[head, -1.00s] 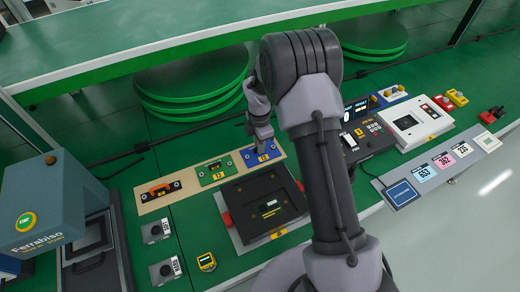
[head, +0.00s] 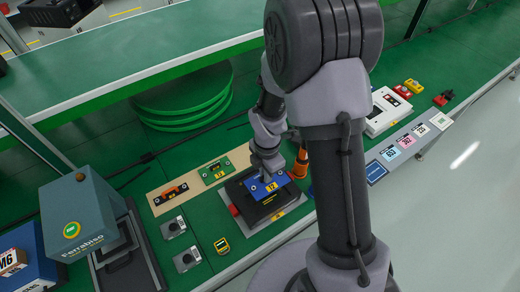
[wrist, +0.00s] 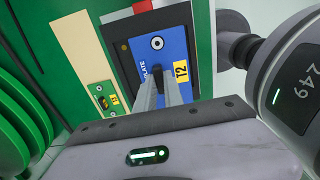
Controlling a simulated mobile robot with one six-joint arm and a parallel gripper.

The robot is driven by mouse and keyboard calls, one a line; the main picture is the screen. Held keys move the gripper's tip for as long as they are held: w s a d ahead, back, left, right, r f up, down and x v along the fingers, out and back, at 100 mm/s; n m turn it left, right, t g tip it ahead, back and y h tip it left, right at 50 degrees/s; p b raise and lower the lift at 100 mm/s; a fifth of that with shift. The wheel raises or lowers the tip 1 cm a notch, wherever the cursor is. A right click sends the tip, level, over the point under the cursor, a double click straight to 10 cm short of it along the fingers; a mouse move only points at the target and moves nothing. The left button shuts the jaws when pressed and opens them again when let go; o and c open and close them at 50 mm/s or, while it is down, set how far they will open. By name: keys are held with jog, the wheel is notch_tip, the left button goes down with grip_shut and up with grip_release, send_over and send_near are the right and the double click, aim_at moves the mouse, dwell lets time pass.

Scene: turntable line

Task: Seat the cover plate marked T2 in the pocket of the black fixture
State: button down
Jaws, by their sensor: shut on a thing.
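The blue cover plate (head: 257,189) carries a yellow T2 label. My gripper (head: 266,176) is shut on it near its middle and holds it level over the black fixture (head: 262,212). The plate hides the fixture's pocket, and I cannot tell whether it touches the fixture. In the wrist view, my gripper's fingers (wrist: 166,92) close on the blue plate (wrist: 172,42), with the fixture's dark edge (wrist: 125,62) showing along its left side.
A tan board (head: 190,184) beside the fixture bears an orange plate (head: 171,193) and a green plate (head: 215,170). An orange post (head: 300,163) stands close to the fixture's right. A blue-grey machine (head: 85,220) stands at left. Knobbed grey boxes (head: 187,259) sit in front.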

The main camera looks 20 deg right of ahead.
aim_at(267, 187)
jog(key=shift+s+r, duration=0.25)
jog(key=shift+s, duration=0.6)
jog(key=shift+s+f, duration=0.15)
jog(key=shift+s, duration=0.05)
jog(key=shift+w+f+b, duration=0.15)
jog(key=shift+f+b, duration=0.4)
jog(key=shift+f, duration=0.15)
notch_tip(267, 187, down, 5)
jog(key=b, duration=0.4)
jog(key=shift+r, duration=0.15)
jog(key=shift+f+b, duration=0.4)
jog(key=shift+f, duration=0.2)
jog(key=c, duration=1)
grip_release()
jog(key=shift+o, duration=0.2)
jog(key=shift+r, duration=0.15)
